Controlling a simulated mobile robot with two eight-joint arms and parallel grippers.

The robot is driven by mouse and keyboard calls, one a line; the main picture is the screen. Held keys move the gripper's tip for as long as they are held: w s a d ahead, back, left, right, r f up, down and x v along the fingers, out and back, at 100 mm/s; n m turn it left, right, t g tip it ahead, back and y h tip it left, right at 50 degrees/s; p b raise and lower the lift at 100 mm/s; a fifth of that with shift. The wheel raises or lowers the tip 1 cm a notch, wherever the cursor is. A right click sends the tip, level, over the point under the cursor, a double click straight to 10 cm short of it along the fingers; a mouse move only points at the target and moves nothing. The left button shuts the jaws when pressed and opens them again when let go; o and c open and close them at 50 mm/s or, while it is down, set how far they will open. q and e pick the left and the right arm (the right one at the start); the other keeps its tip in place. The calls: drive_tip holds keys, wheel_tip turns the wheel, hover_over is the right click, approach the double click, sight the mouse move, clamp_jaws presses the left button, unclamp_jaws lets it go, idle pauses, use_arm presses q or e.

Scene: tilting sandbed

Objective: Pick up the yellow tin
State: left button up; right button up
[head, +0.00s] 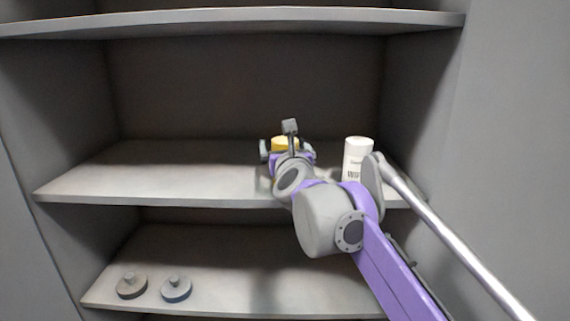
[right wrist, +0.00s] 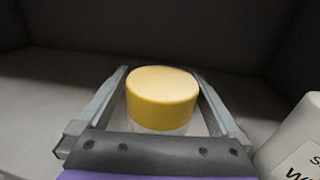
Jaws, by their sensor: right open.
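The yellow tin (head: 285,142) stands on the middle shelf, mostly hidden in the head view behind my right gripper (head: 284,148). In the right wrist view the tin (right wrist: 162,97) shows a yellow upper part with a paler lower part, and it stands upright. My right gripper (right wrist: 168,98) is open, with one finger on each side of the tin. Small gaps show between the fingers and the tin. My left gripper is not in view.
A white canister (head: 357,158) with dark lettering stands right of the tin, close to my right arm; it also shows in the right wrist view (right wrist: 298,140). Two small round knobbed discs (head: 131,286) (head: 176,288) lie on the lower shelf (head: 235,250). The middle shelf (head: 130,180) is bare on its left.

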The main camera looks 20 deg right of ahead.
clamp_jaws()
idle(0.6)
drive_tip(key=shift+r, duration=0.1)
